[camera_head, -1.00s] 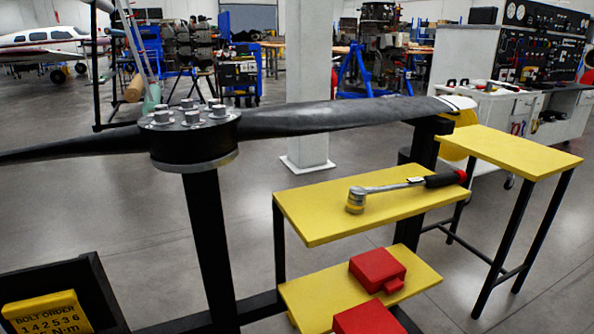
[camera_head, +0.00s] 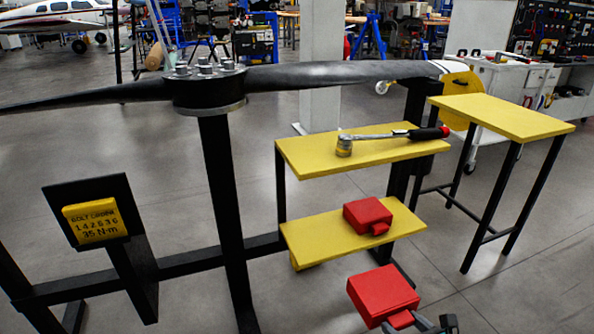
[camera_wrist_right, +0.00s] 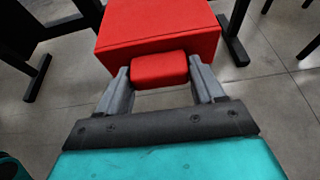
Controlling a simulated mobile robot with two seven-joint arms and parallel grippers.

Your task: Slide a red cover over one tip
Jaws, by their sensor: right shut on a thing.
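My right gripper (camera_head: 416,324) is at the bottom of the head view, shut on the small tab of a red cover (camera_head: 382,293). The right wrist view shows this cover (camera_wrist_right: 158,28) with its tab (camera_wrist_right: 159,69) between the fingers. The cover is held in front of the lower yellow shelf, clear of it in the picture. A second red cover (camera_head: 368,215) rests on the lower yellow shelf (camera_head: 325,240). The black propeller (camera_head: 330,75) lies level on its stand. Its right tip (camera_head: 440,67) has white markings and is near a yellow disc; its left tip is at the picture's left edge. My left gripper is not in view.
A ratchet wrench (camera_head: 385,138) lies on the upper yellow shelf (camera_head: 310,156). A bare yellow table (camera_head: 510,115) stands at the right. Open floor (camera_head: 540,270) lies at the lower right.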

